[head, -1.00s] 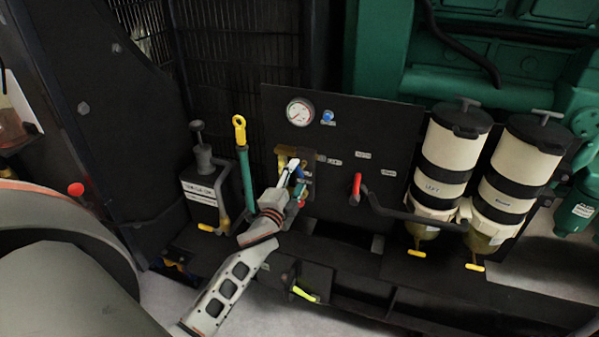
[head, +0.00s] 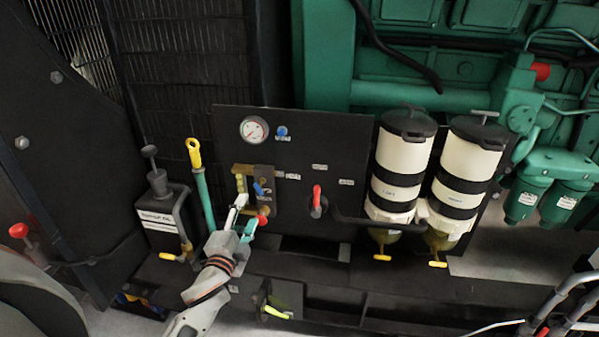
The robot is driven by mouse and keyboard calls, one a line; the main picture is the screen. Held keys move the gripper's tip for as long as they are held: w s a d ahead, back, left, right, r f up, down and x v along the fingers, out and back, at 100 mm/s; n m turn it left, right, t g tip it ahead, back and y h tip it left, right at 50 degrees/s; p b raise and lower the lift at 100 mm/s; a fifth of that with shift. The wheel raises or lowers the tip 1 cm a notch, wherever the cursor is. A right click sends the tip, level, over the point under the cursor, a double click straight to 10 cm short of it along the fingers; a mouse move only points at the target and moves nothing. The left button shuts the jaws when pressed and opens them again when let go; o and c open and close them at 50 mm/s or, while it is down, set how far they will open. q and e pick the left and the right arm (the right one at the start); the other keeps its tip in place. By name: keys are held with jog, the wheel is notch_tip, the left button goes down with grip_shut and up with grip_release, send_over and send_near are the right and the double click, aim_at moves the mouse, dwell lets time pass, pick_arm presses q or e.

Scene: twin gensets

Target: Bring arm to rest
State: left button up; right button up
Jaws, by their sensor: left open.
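My left gripper (head: 244,218) reaches in from the lower left, in front of the lower left part of the black panel (head: 350,140). Its fingers are apart and nothing shows between them. Just above and behind it is a brass valve (head: 240,171) with a blue handle (head: 259,188). A red knob (head: 263,219) shows close beside the fingertips; I cannot tell whether they touch. My right gripper is not in view.
To the right are a red lever (head: 317,192) and two white filter canisters (head: 402,155) (head: 465,172). A green engine (head: 460,65) fills the back.

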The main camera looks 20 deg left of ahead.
pick_arm(q)
jog(key=s+d+f+n+g+h, duration=0.6)
jog(key=s+d+f+n+h, duration=0.1)
jog(key=s+d+f, duration=1.3)
notch_tip(320, 180, down, 3)
jog(key=shift+s+f+n+g, duration=0.25)
jog(key=shift+s+n, duration=0.35)
jog(key=shift+s, duration=0.6)
jog(key=shift+r, duration=0.15)
